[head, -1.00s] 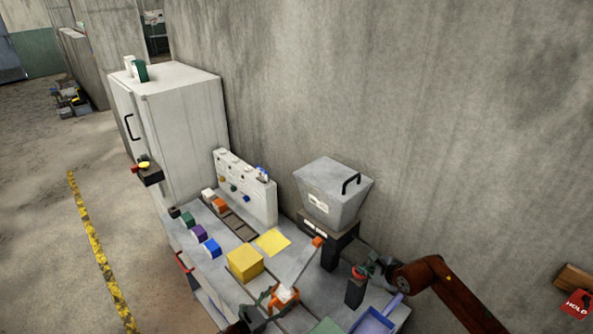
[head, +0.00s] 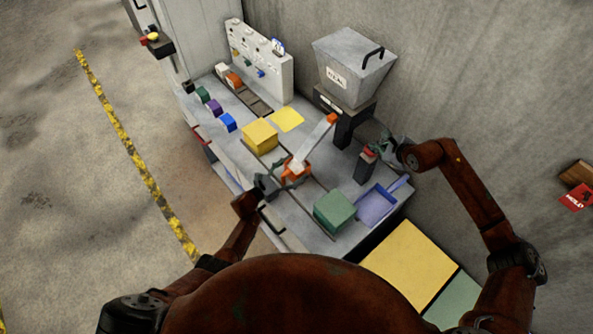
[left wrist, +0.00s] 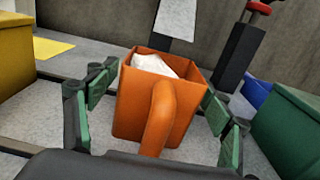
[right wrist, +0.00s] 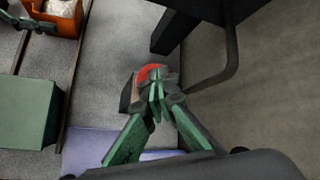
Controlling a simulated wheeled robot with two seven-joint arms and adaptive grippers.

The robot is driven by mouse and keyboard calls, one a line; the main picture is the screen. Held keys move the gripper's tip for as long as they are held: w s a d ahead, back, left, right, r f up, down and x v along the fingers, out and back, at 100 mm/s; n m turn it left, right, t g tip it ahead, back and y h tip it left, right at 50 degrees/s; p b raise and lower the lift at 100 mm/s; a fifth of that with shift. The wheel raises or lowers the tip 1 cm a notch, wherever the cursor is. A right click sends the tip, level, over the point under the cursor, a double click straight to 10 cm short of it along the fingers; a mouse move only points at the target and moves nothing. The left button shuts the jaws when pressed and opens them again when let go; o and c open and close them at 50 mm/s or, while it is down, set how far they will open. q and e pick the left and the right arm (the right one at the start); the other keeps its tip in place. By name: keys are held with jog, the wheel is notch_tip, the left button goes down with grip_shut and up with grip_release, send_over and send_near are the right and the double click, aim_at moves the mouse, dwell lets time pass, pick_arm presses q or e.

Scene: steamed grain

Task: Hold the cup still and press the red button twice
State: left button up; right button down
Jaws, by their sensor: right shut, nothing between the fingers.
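The orange cup (head: 296,173) stands on the bench below a pale chute (head: 313,145), its handle toward my left gripper; something white shows inside. My left gripper (head: 283,177) has one finger on each side of it. In the left wrist view, the cup (left wrist: 140,105) is upright between the fingertips (left wrist: 160,85), which close in on its sides. The red button (head: 369,153) tops a dark post (head: 364,170). My right gripper (head: 382,146) is shut and empty at it. In the right wrist view, the fingertips (right wrist: 157,88) overlap the red button (right wrist: 150,71); contact is unclear.
A grey hopper (head: 352,70) stands behind the cup. A yellow block (head: 260,136), a green block (head: 334,212) and a blue tray (head: 376,206) sit nearby. A white panel (head: 262,65) and small coloured blocks occupy the far end. The wall is close behind.

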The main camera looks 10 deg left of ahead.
pick_arm(q)
jog(key=shift+o, duration=0.4)
jog(key=v, duration=1.2)
